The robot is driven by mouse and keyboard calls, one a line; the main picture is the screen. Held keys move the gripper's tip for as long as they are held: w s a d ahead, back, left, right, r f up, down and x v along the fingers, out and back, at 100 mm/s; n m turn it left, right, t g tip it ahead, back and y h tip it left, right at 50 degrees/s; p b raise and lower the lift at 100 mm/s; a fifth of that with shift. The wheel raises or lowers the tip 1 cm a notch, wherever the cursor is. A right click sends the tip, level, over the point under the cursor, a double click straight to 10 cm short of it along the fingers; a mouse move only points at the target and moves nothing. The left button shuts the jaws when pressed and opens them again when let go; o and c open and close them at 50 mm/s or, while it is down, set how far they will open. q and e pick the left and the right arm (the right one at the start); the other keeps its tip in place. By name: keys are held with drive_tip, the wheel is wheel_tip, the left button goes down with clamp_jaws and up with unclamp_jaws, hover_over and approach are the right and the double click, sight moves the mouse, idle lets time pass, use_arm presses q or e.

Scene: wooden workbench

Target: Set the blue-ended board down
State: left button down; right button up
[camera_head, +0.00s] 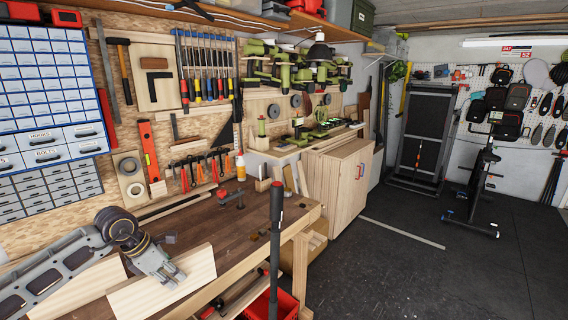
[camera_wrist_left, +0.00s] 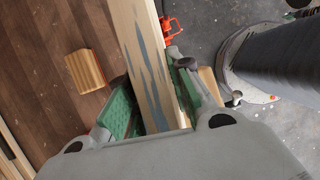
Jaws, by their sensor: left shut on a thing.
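The board (camera_wrist_left: 142,55) is pale wood with blue-grey streaks on its face. It runs up the wrist view between the green-padded fingers of my left gripper (camera_wrist_left: 155,105), which is shut on it. In the head view my left gripper (camera_head: 172,274) is over the board (camera_head: 195,267), low at the front left by the workbench (camera_head: 185,232). The gripper covers part of the board, and a blue end cannot be made out in the head view. Whether the board touches the bench is unclear. My right gripper is not in view.
Another pale wooden surface (camera_head: 80,290) lies left of the board. A small wood block (camera_wrist_left: 86,70) lies on the brown benchtop. A red clamp (camera_head: 232,196) sits at the bench's far part. An upright black bar (camera_head: 276,240) stands at the front edge. Some dark benchtop is clear.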

use_arm(q)
drive_tip(key=shift+d, duration=0.5)
drive_tip(key=s+d+r+m+g, duration=0.1)
drive_tip(key=d+r+m, duration=0.1)
drive_tip(key=d, duration=1.1)
drive_tip(key=s+d+r+m, duration=0.1)
drive_tip(key=d+r+m, duration=0.1)
drive_tip(key=d, duration=1)
drive_tip(key=s+a+f+m+g, duration=0.25)
drive_tip(key=f+m+g, duration=0.25)
drive_tip(key=f+m, duration=0.75)
drive_tip(key=s+a+f+m+y, duration=0.1)
drive_tip(key=a+f+m, duration=0.2)
drive_tip(key=a+m, duration=0.2)
drive_tip(key=a+f+m+g+y, duration=0.1)
drive_tip(key=a+f+m+y, duration=0.1)
drive_tip(key=a+m, duration=0.3)
drive_tip(key=a, duration=0.4)
drive_tip(key=shift+s+f, duration=0.35)
drive_tip(key=shift+f, duration=0.05)
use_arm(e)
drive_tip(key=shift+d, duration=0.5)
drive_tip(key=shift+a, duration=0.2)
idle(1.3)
